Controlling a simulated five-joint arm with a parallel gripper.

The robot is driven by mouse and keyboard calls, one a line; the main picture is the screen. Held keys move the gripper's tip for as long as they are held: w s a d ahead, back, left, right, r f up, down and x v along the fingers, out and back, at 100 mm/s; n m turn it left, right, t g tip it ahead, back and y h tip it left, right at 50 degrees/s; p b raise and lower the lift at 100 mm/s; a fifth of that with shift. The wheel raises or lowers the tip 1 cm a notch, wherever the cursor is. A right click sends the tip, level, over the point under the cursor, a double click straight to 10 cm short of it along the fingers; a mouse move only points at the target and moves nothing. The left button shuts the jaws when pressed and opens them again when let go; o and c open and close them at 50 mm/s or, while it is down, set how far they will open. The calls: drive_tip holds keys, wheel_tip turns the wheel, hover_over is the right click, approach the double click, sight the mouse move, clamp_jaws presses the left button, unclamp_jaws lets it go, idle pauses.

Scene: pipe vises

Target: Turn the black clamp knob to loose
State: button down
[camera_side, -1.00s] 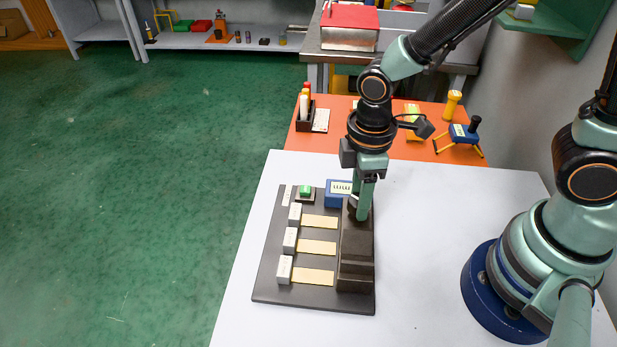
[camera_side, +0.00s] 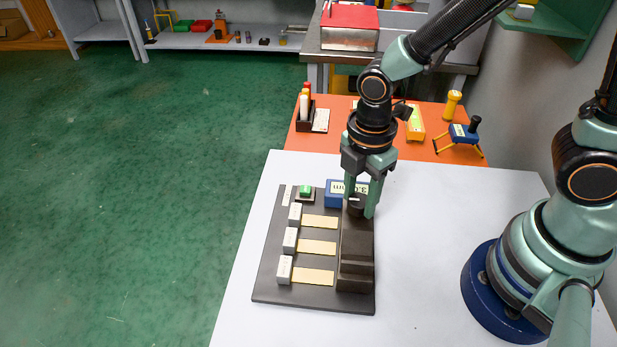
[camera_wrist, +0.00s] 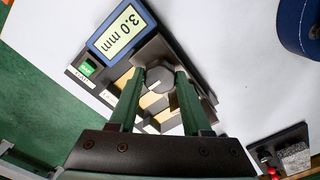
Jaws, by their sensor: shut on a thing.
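The black clamp knob (camera_side: 356,207) sits at the far end of the dark vise block (camera_side: 357,250) on a dark base plate (camera_side: 320,303). In the wrist view the knob (camera_wrist: 160,79) shows as a dark grey, many-sided piece between my two green fingers. My gripper (camera_side: 360,210) points down and is shut on the knob; the fingers hide part of its sides. A blue display (camera_side: 335,194) stands beside the knob. In the wrist view the display (camera_wrist: 122,32) reads 3.0 mm.
The base plate carries several light blocks (camera_side: 290,239) with yellow strips (camera_side: 317,247) and a green button (camera_side: 305,190). An orange table (camera_side: 435,148) behind holds a pen box, a yellow torch and a small blue stand.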

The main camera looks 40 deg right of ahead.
sight(360, 199)
idle(0.4)
drive_tip(key=shift+c, duration=1.8)
unclamp_jaws()
wheel_tip(360, 199, up, 12)
drive_tip(key=shift+r, duration=0.1)
